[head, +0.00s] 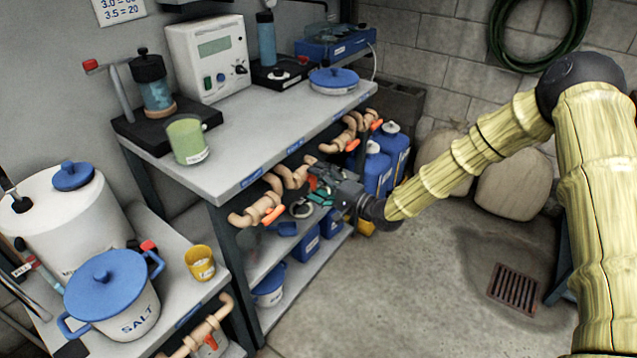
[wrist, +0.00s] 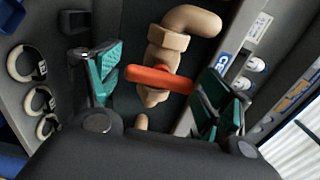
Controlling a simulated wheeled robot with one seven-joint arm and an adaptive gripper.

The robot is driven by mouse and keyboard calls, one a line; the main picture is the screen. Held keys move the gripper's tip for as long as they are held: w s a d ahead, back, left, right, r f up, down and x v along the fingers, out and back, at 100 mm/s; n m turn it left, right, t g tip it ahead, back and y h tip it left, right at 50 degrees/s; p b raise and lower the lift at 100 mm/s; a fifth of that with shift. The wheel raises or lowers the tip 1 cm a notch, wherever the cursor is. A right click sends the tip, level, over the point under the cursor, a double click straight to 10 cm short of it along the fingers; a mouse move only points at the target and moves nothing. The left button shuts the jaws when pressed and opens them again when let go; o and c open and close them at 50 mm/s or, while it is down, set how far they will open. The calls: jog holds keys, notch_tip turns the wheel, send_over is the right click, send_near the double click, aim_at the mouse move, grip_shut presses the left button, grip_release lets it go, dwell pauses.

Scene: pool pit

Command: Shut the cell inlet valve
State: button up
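A valve on a tan pipe (wrist: 188,20) with an orange-red lever handle (wrist: 160,79) is in the middle of the wrist view. The lever lies roughly crosswise to the short pipe piece below the nut. My gripper (wrist: 165,90) is open, with one teal-padded finger on each side of the lever; I cannot tell whether either pad touches it. In the head view my gripper (head: 322,187) is at the bench's front, beside the middle pipe valve (head: 294,175). It partly hides that valve. The labels in the head view are too small to read, so I cannot confirm which valve is the cell inlet.
Similar valves with orange handles sit left (head: 262,208) and right (head: 350,137) along the bench (head: 262,140) front. Blue containers (head: 380,172) stand behind my gripper. Bottles and instruments stand on the bench top. The floor (head: 400,290) in front is clear around a drain grate (head: 514,289).

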jog(key=shift+d, duration=0.15)
jog(key=shift+s+d, duration=0.15)
jog(key=shift+d, duration=0.1)
jog(key=v, duration=1.1)
jog(key=shift+s+d, duration=0.1)
jog(key=s+f+n+g+h+p, duration=0.2)
jog(key=s+f+g+h+p, duration=0.45)
jog(key=s+f, duration=1.05)
jog(key=s+d+f+n+g+h+p, duration=0.1)
jog(key=s+d+h, duration=0.3)
jog(key=s, duration=0.9)
jog(key=s+d+f+n+g+h+p, duration=0.1)
jog(key=s+d+f+n+g+h, duration=0.1)
jog(key=s+d, duration=0.6)
jog(key=s+n+g+h, duration=0.1)
jog(key=s+n+h, duration=0.1)
jog(key=s, duration=0.4)
jog(key=shift+d, duration=0.3)
jog(key=shift+f, duration=0.15)
